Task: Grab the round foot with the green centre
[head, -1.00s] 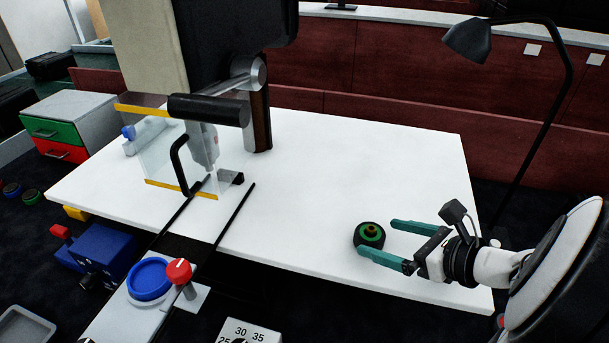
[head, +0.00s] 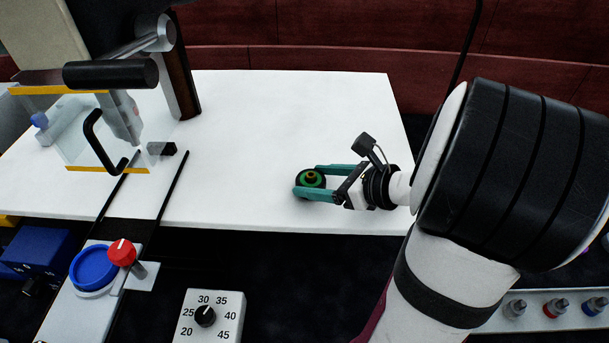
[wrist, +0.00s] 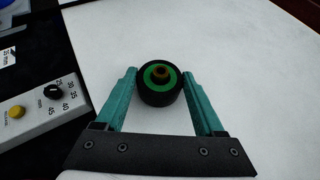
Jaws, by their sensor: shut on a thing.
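The round foot (head: 312,178) is a short black disc with a green centre and a small brownish stub on top. It stands upright on the white table (head: 260,120), near the table's front right part. My gripper (head: 309,182) reaches in from the right with its two teal fingers, one on each side of the foot. It is shut on the foot. In the wrist view the foot (wrist: 157,96) sits between the fingertips (wrist: 160,76), its green top facing the camera. The foot's lower side is partly hidden by the near finger in the head view.
A machine with a clear guard (head: 90,130) and black handle stands at the left of the table. The table around the foot is clear.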

